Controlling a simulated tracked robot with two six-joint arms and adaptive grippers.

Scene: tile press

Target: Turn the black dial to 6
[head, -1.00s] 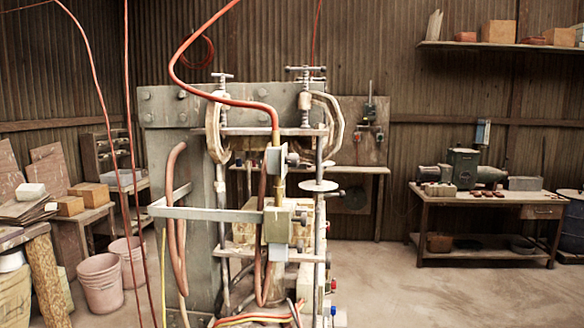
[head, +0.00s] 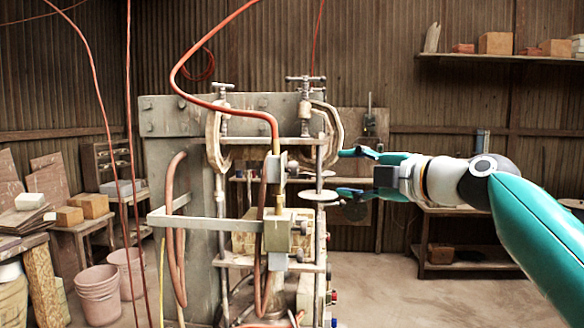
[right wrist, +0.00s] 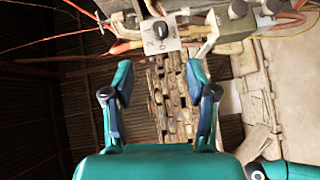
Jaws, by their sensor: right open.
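The black dial (right wrist: 160,28) sits on a pale plate (right wrist: 158,43) with small marks, at the top centre of the right wrist view. The marks are too small to read surely, and I cannot tell the dial's setting. In the head view I cannot make out the dial's face. My right gripper (head: 350,172) reaches in from the right, open and empty, beside the press frame. In the right wrist view its open fingers (right wrist: 160,82) point toward the plate, apart from the dial. My left gripper is not in view.
The press (head: 170,190) has upright rods, clamps and hanging hoses. An orange hose (head: 230,101) curves over its top. A workbench (head: 470,268) stands behind my right arm. Open floor shows at lower right.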

